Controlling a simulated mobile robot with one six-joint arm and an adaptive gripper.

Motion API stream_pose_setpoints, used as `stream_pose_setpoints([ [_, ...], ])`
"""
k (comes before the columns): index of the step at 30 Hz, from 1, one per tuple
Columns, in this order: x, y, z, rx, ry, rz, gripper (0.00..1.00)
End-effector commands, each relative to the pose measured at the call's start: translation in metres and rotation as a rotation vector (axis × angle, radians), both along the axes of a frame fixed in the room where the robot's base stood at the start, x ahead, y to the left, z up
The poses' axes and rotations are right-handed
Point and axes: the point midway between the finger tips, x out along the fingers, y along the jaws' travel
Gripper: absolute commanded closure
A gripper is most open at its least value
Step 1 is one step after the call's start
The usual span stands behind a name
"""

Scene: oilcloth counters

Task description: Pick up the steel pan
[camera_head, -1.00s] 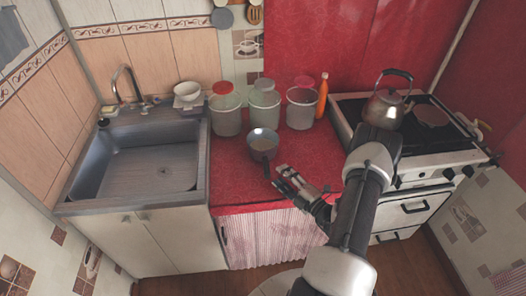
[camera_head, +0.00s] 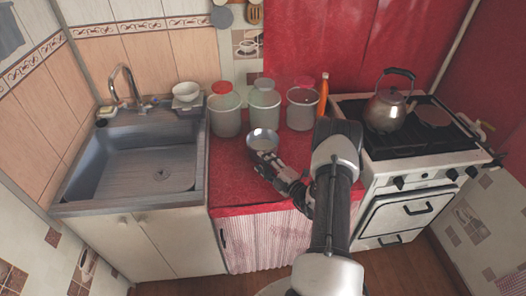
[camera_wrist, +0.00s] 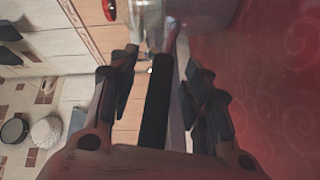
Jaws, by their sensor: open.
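The steel pan (camera_head: 262,138) sits on the red counter in front of the jars, its bowl partly showing in the head view. My gripper (camera_head: 263,163) is at the pan's near side and hides its handle there. In the wrist view the dark pan handle (camera_wrist: 158,100) runs lengthwise between the two fingers of my gripper (camera_wrist: 160,92). The fingers are open, with a gap on each side of the handle.
Several lidded jars (camera_head: 264,107) and an orange bottle (camera_head: 323,93) stand behind the pan. A sink (camera_head: 150,165) is to the left, with a white bowl (camera_head: 186,91) behind its right corner. A kettle (camera_head: 385,110) stands on the stove (camera_head: 440,145) to the right. The counter's front left is clear.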

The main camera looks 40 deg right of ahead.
Motion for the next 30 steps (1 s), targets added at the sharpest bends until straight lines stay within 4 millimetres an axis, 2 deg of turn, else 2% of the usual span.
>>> stream_pose_setpoints([
  [2,-0.0002,-0.0001,0.0002,0.000,0.000,0.000,0.56],
  [21,-0.0006,0.0000,-0.0001,0.000,0.000,0.000,0.99],
  [30,-0.0006,0.0001,-0.0002,0.000,0.001,0.000,1.00],
])
